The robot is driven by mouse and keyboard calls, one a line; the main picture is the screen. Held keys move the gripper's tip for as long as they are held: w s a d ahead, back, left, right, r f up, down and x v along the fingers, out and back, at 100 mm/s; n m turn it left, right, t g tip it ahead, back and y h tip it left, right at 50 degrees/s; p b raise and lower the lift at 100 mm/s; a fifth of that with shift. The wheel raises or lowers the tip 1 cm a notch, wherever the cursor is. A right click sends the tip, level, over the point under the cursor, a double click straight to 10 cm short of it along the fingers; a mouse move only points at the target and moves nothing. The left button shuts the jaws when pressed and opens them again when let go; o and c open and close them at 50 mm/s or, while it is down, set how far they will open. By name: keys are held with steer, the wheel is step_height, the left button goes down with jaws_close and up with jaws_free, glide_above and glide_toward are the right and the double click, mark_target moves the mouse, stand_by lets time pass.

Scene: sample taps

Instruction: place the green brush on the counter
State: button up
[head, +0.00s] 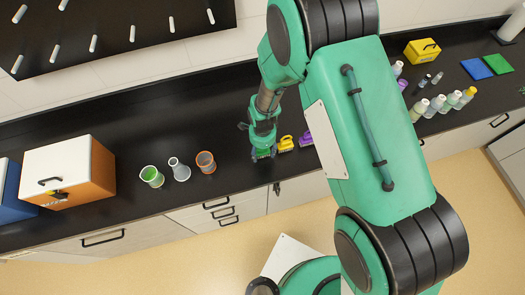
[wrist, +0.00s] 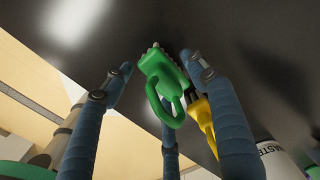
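The green brush (wrist: 158,70) shows in the wrist view with its loop handle toward me and its bristles against or close to the black counter (wrist: 235,50). My gripper (wrist: 156,64) is around it, with blue fingers spread on both sides and a third finger behind. A gap shows between the left finger and the brush; whether the right finger touches is unclear. In the head view my gripper (head: 262,146) points down at the counter (head: 235,125), and the green brush (head: 263,154) is partly hidden under it.
A yellow brush (head: 286,144) stands close right of my gripper, with a purple brush (head: 305,139) beyond. Left are a green-filled beaker (head: 151,176), a flask (head: 179,169) and an orange-filled beaker (head: 206,161). An orange-and-white box (head: 70,172) stands farther left. Bare counter lies between.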

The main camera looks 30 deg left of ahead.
steer(key=shift+r, duration=0.2)
step_height(320, 180, up, 12)
steer(key=b, duration=0.1)
stand_by(0.9)
stand_by(0.6)
steer(key=w+d+r+n+t+y, duration=0.1)
steer(key=w+d+r+n, duration=0.15)
steer(key=d+r, duration=1.05)
steer(key=w+d+r+n+t, duration=0.15)
steer(key=w+d+r, duration=0.25)
steer(key=d+r, duration=0.8)
steer(key=s+d+r+n+t, duration=0.1)
steer(key=s+d+r+n, duration=0.1)
steer(key=s+d+r, duration=0.6)
steer(key=s+d+r+n+t+h, duration=0.1)
steer(key=s+d+r+n+t, duration=0.1)
steer(key=s+d+r, duration=0.6)
steer(key=d+n, duration=0.1)
steer(key=d, duration=0.4)
steer(key=shift+s+r, duration=0.2)
steer(key=shift+s, duration=0.15)
